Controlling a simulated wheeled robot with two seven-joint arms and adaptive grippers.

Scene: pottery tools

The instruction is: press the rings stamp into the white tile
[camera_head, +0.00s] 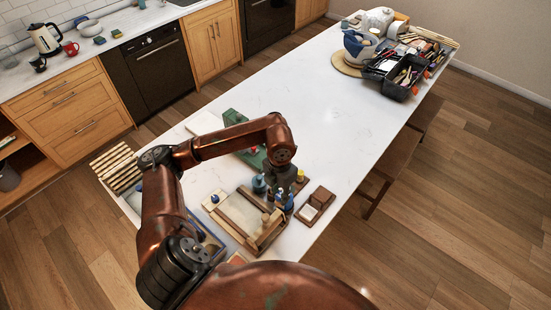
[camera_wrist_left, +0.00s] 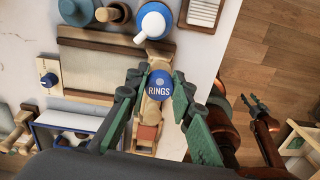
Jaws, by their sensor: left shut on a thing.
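My left gripper (camera_head: 279,174) points down over the work area near the front of the white table. In the left wrist view its green fingers (camera_wrist_left: 157,98) are shut on the rings stamp (camera_wrist_left: 159,84), whose round blue top reads "RINGS". The stamp's lower end is hidden under its top. A pale slab (camera_wrist_left: 88,70) lies in a wooden frame beside the stamp; the framed board also shows in the head view (camera_head: 243,212). A small white ribbed piece (camera_wrist_left: 203,12) sits in a brown holder. I cannot tell which is the white tile. My right gripper (camera_wrist_left: 255,105) shows small, fingers apart.
A blue-knobbed stamp (camera_wrist_left: 48,80) stands left of the slab. A teal-based piece (camera_wrist_left: 76,10) and a blue-and-white bottle (camera_wrist_left: 153,22) stand beyond the frame. A reddish block (camera_wrist_left: 147,132) is below the stamp. A tool caddy (camera_head: 397,75) is far off; the table's middle is clear.

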